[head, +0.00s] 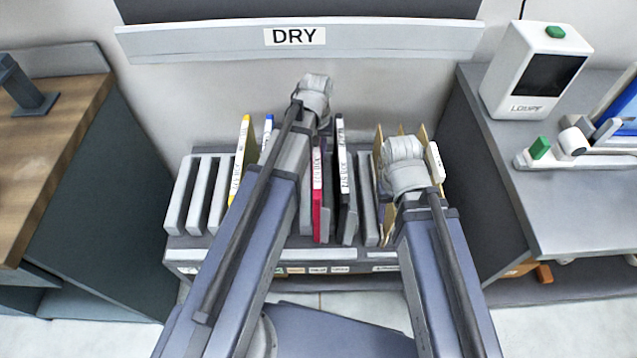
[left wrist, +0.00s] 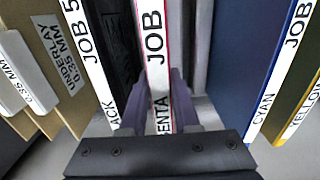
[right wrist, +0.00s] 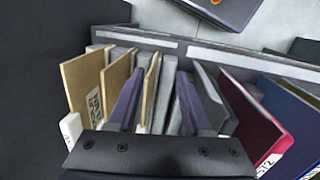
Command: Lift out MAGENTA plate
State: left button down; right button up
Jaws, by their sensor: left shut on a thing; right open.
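The magenta plate (head: 317,195) stands upright in a slot of the grey rack (head: 185,242), its red-pink edge and white label facing up. In the left wrist view the magenta plate (left wrist: 155,50) sits between the fingers of my left gripper (left wrist: 157,95), which is shut on it. In the head view my left wrist hides that grip. My right gripper (right wrist: 157,100) is open over the right part of the rack, with a tan underlay board (right wrist: 151,88) between its fingers. The magenta plate (right wrist: 250,125) also shows in the right wrist view.
A black plate (head: 344,175) stands close right of the magenta one. Yellow (head: 240,165) and cyan (head: 267,130) plates stand to the left. Empty slots lie at the rack's left end. A DRY sign (head: 294,37) hangs behind. Side counters flank the rack.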

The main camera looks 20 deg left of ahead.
pick_arm(q)
notch_tip(320, 180, up, 9)
jog(key=p, duration=0.8)
